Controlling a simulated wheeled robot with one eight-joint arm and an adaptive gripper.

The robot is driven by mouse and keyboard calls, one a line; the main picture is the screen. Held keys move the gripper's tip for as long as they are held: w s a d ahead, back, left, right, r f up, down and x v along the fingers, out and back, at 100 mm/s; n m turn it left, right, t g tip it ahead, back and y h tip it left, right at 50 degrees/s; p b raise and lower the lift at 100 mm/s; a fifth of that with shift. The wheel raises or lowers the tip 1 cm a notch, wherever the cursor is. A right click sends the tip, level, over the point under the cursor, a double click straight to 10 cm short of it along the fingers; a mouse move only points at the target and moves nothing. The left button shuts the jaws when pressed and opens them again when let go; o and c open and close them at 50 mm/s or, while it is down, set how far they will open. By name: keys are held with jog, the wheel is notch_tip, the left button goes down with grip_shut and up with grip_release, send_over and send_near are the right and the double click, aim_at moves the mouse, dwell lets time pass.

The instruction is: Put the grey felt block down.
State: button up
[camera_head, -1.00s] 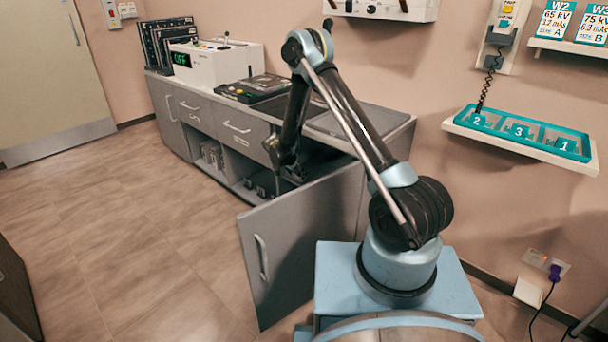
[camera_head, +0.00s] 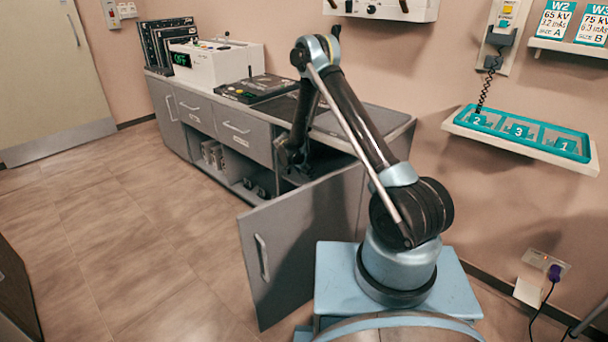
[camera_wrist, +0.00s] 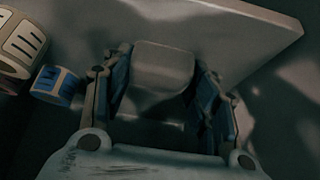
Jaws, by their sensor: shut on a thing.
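The grey felt block (camera_wrist: 165,67) is a rounded, plain grey piece in the wrist view, between the two fingers of my gripper (camera_wrist: 162,84). The blue finger pads stand at its left and right sides, and the gripper is shut on it. The picture is dark, and I cannot tell whether the block touches a surface. In the head view my arm reaches down to the open bay of the grey cabinet (camera_head: 245,140). The block cannot be made out there.
The open cabinet door (camera_head: 300,235) stands in front of the bay. The wrist view shows a pale panel (camera_wrist: 235,30) beyond the block and round pieces with dark marks (camera_wrist: 22,45) and a blue band (camera_wrist: 55,84) at left. Small items sit on the cabinet's lower shelf.

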jog(key=o, duration=1.1)
jog(key=v, duration=1.2)
jog(key=shift+r, duration=0.1)
